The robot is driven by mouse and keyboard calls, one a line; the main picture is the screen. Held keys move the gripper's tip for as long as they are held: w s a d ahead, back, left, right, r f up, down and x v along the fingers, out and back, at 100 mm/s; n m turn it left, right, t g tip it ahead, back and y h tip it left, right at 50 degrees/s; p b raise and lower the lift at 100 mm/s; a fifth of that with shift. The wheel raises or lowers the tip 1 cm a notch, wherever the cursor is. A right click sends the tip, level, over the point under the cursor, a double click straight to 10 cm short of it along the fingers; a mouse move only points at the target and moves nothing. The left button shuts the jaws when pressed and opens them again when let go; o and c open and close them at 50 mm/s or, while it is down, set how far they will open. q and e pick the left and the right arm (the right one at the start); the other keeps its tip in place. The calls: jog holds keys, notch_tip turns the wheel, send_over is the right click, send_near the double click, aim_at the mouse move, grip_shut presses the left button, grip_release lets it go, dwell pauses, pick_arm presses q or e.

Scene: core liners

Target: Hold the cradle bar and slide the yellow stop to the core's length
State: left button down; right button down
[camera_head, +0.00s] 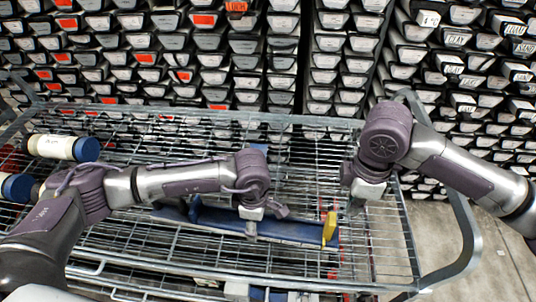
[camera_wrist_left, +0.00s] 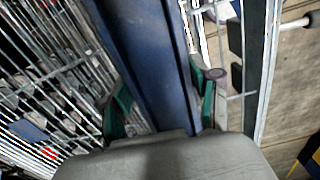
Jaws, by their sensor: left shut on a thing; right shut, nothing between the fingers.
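The blue cradle bar (camera_head: 285,231) lies across the wire cart, partly hidden by my left arm. It also runs up the left wrist view (camera_wrist_left: 150,60). The yellow stop (camera_head: 329,228) stands upright near the bar's right end. My left gripper (camera_head: 250,232) is shut on the bar, left of the stop; its green-padded fingers (camera_wrist_left: 160,108) lie along both sides of the bar in the left wrist view. My right gripper (camera_head: 354,207) is shut and empty, just right of the stop and apart from it. No core is clearly visible on the bar.
The wire cart (camera_head: 385,262) has a raised rim and a curved handle (camera_head: 467,245) at right. White cylinders with blue caps (camera_head: 62,147) lie at the cart's left. Racks of labelled core boxes (camera_head: 340,60) fill the back. Bare floor (camera_head: 500,265) shows at lower right.

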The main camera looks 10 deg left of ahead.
pick_arm(q)
jog(key=shift+c, duration=0.9)
grip_release()
notch_tip(320, 180, up, 12)
